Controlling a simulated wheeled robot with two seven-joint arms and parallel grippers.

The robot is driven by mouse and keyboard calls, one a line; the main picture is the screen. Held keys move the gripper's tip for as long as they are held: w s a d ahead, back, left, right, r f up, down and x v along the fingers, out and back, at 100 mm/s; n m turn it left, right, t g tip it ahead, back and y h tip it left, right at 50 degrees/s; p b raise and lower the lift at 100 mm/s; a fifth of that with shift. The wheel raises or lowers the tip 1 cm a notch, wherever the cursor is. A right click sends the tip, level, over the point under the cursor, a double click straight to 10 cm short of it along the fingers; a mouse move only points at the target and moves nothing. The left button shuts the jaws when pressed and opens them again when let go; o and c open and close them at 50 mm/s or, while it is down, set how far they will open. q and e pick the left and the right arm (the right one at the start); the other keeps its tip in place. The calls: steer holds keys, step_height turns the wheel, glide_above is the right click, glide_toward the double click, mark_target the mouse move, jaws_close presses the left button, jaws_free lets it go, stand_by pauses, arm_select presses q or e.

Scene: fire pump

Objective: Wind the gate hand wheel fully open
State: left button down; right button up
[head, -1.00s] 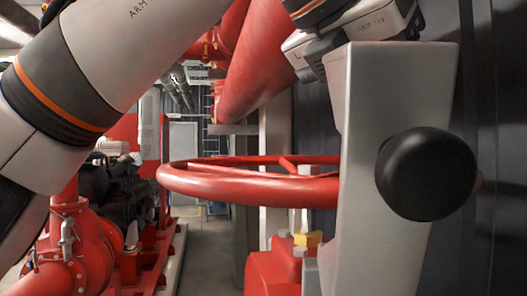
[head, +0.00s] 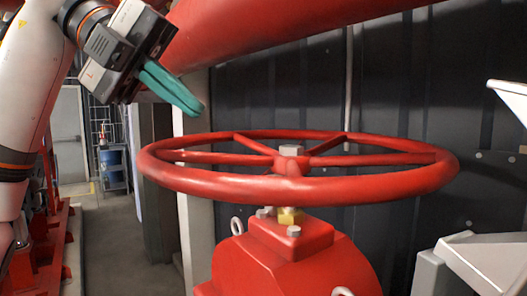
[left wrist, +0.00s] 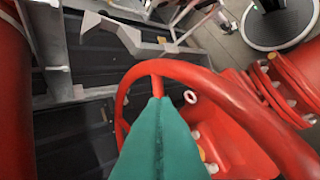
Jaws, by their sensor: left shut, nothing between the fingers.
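The red gate hand wheel (head: 300,190) lies level on its stem above a red valve body (head: 285,265), with several spokes meeting at a hub with a grey nut. It also shows in the left wrist view (left wrist: 205,80). My left gripper (head: 197,108) comes in from the upper left, its teal fingers shut together and empty. In the head view the tips are just above the wheel's far left rim. In the left wrist view the fingers (left wrist: 155,105) overlap a spoke, hiding part of the wheel; I cannot tell whether they touch. My right gripper is not in view.
A thick red pipe (head: 290,30) runs across above the wheel. A dark ribbed wall (head: 400,90) stands close behind it. Pale angular parts (head: 490,260) stand at the right. An open floor aisle (head: 108,240) runs back at the left.

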arm_select(q)
steer(key=x, duration=0.4)
steer(key=shift+w, duration=0.1)
steer(key=p+x, duration=0.2)
steer(key=x, duration=0.5)
steer(key=shift+d+r+p, duration=0.2)
steer(key=shift+d+p, duration=0.05)
steer(key=shift+p, duration=0.1)
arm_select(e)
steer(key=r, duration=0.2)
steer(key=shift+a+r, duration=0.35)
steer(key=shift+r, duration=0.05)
